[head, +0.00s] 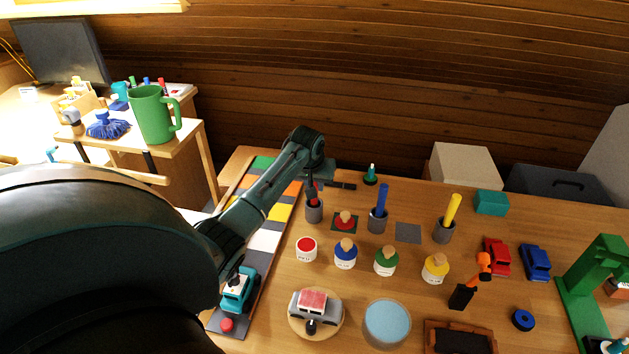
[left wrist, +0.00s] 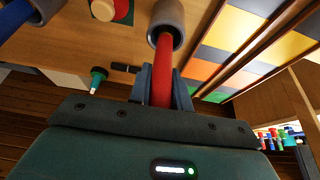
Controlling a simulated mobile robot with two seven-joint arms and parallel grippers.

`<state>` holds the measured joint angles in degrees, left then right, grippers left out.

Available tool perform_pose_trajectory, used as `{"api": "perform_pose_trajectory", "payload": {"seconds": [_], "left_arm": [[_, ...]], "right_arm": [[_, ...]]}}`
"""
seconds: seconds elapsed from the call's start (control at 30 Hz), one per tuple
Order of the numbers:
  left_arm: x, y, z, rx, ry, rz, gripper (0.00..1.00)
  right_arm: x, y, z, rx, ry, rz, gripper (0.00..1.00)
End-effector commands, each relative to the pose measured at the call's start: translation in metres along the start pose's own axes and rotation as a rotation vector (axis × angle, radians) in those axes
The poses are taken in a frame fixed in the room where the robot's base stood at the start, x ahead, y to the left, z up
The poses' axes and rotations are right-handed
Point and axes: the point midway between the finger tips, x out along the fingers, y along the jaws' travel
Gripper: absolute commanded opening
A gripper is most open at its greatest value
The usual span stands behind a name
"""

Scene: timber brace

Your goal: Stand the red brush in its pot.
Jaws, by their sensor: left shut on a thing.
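The red brush (left wrist: 162,72) is held between the fingers of my left gripper (left wrist: 162,88), which is shut on it. In the left wrist view, the brush's far end reaches into the mouth of a grey pot (left wrist: 177,14). In the head view, my left gripper (head: 313,182) is right above this pot (head: 314,212), with a little red of the brush (head: 317,187) showing. The brush looks roughly upright. How deep it sits is hidden by the pot wall. My right gripper is not in view.
A blue brush (head: 382,200) and a yellow brush (head: 452,210) stand in similar pots to the right. A red paint jar (head: 306,249) and other jars stand in front. A small green bottle (head: 370,175) is behind. A strip of coloured tiles (head: 264,241) lies left.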

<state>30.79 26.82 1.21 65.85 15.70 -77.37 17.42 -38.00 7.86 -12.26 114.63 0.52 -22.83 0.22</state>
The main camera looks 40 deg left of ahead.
Motion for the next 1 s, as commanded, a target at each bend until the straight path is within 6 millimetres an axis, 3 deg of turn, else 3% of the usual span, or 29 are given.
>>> {"api": "perform_pose_trajectory", "payload": {"seconds": [0.37,0.4,0.67,1.0], "left_arm": [[0.0019,0.0000,0.0008,0.000,0.000,0.000,0.00],[0.0018,0.0000,0.0008,0.000,0.000,0.000,0.23],[0.0017,0.0000,0.0007,0.000,0.000,0.000,0.44],[-0.0042,-0.0001,-0.0019,0.000,0.001,0.000,0.45]], "right_arm": [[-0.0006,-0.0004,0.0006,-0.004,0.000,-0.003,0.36],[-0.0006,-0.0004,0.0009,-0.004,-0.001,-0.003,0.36],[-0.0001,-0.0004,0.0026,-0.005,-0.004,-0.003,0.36],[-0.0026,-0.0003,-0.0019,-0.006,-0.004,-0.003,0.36]]}}
